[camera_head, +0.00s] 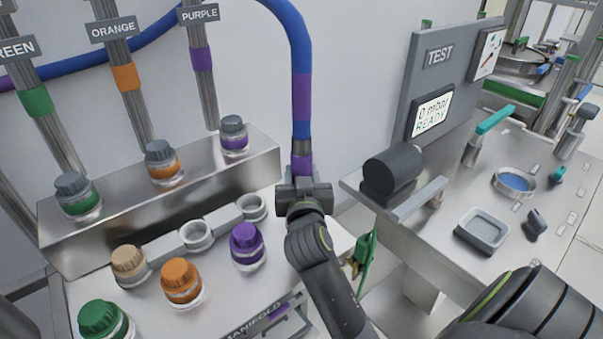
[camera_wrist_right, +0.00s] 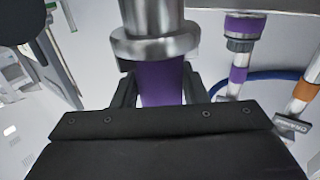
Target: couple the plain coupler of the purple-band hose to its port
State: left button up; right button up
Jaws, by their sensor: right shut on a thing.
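The blue hose with a purple band (camera_head: 302,88) hangs down to a metal coupler end with a purple section (camera_head: 302,163). My right gripper (camera_head: 303,190) is shut on that end. In the right wrist view its fingers (camera_wrist_right: 157,92) close around the purple section (camera_wrist_right: 162,85), below a metal collar (camera_wrist_right: 155,45). The hose end is upright, right of the manifold and apart from its openings. The PURPLE pipe (camera_head: 203,85) ends at a grey-capped, purple-banded fitting (camera_head: 234,137). My left gripper is not in view.
The manifold has two open grey sockets (camera_head: 197,234) (camera_head: 252,206), a beige-topped fitting (camera_head: 128,262), and purple (camera_head: 246,240), orange (camera_head: 181,279) and green (camera_head: 103,318) ones. At right stand a TEST panel reading 0 mbar READY (camera_head: 432,112), a dark cylinder (camera_head: 391,172) and a small tray (camera_head: 482,229).

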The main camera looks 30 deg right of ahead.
jog(key=shift+f+b, duration=0.35)
jog(key=shift+f, duration=0.25)
jog(key=shift+f, duration=0.1)
jog(key=shift+f+b, duration=0.9)
jog(key=shift+f, duration=0.1)
jog(key=shift+f+b, duration=0.9)
jog(key=shift+f, duration=0.2)
dwell(0.5)
jog(key=o, duration=1.3)
jog(key=shift+c, duration=0.2)
jog(key=shift+s+f, duration=0.1)
jog(key=shift+f, duration=0.05)
